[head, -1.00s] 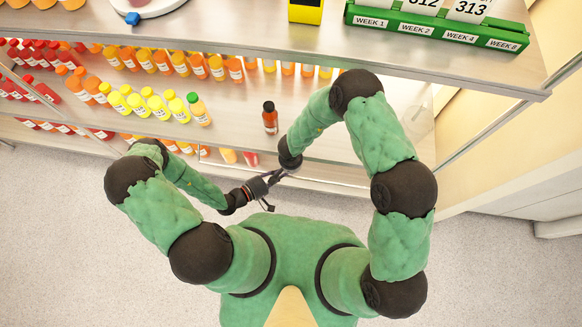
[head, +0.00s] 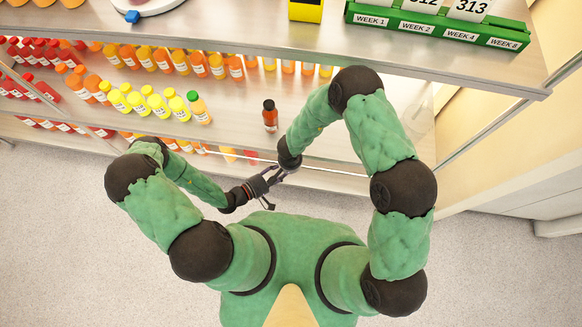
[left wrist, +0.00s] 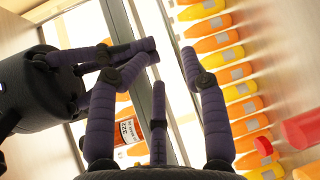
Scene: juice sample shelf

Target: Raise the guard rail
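The guard rail (head: 335,172) appears as a thin pale line along the front edge of the shelf in the head view. My left gripper (head: 272,180) is at the rail, close to its near side. In the left wrist view its dark fingers (left wrist: 170,62) stand spread apart, with a long grey and white strip running between them; I cannot tell whether they touch it. My right gripper (head: 283,172) is right beside the left one. Its fingers, at upper left in the wrist view (left wrist: 150,50), reach to the same strip, but their grip is unclear.
A lone dark-capped bottle (head: 270,116) stands on the shelf just behind the grippers. Rows of yellow bottles (head: 155,105), orange and red ones fill the left side. An upper shelf (head: 330,45) hangs above, with a green card rack (head: 435,25). The floor (head: 90,240) in front is clear.

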